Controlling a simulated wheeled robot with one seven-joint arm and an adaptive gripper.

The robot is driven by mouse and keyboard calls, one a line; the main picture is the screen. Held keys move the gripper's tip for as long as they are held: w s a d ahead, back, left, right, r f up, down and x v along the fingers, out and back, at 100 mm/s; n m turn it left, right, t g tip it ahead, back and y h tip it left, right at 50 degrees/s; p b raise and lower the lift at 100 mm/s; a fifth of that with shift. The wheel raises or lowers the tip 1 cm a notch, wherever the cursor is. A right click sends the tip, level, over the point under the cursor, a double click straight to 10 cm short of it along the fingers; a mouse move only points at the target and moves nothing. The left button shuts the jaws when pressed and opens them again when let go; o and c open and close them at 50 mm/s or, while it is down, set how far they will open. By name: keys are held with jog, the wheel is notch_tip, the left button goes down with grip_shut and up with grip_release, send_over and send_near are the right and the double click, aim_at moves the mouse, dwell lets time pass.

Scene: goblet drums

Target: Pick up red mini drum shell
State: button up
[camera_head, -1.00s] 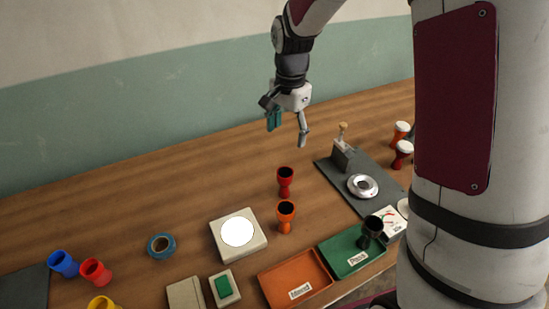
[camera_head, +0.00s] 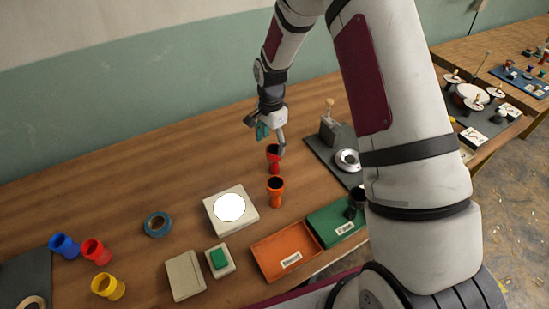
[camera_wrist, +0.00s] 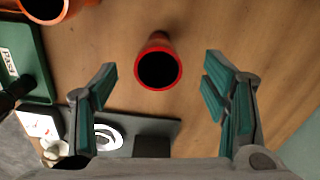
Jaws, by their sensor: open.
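A small red goblet-shaped drum shell (camera_head: 274,165) stands upright on the wooden table, directly below my gripper (camera_head: 271,142). A fingertip overlaps its rim in the head view. In the wrist view the same red shell (camera_wrist: 159,42) shows its dark open mouth and red rim, centred between and just beyond the two teal-padded fingers. My gripper is open and empty, with clear gaps on both sides of the shell.
An orange shell (camera_head: 275,190) stands close in front of the red one. A white-disc box (camera_head: 231,209), blue tape roll (camera_head: 157,224), orange tray (camera_head: 285,254) and green tray (camera_head: 335,222) with a black shell (camera_head: 356,201) lie nearby. A dark fixture board (camera_head: 325,157) is at right.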

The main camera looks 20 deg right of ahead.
aim_at(273, 150)
jog(key=shift+d+f+p, duration=0.15)
jog(key=shift+f+p, duration=0.5)
jog(key=shift+f, duration=2)
jog(key=shift+s, duration=0.1)
jog(key=c, duration=1.3)
